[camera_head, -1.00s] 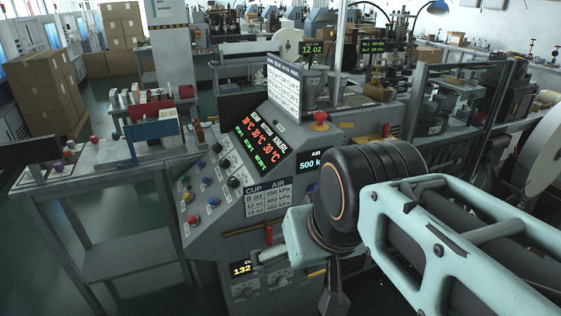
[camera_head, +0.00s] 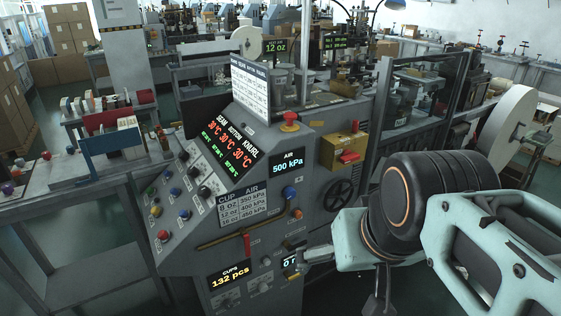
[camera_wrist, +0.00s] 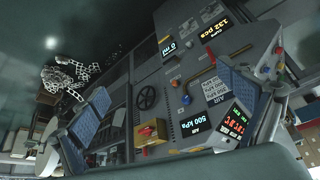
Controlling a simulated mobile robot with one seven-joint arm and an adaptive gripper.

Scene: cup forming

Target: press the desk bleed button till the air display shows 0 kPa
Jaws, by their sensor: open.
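The air display (camera_head: 287,163) on the grey desk panel reads 500 kPa in the head view. It also shows, rotated, in the wrist view (camera_wrist: 196,122). In the head view my wrist is to the right of the panel, and the fingers are mostly hidden or cut off.
A red mushroom button (camera_head: 290,120) tops the desk. A red lever (camera_head: 246,244) sits lower. Glass-guarded machinery stands behind at right.

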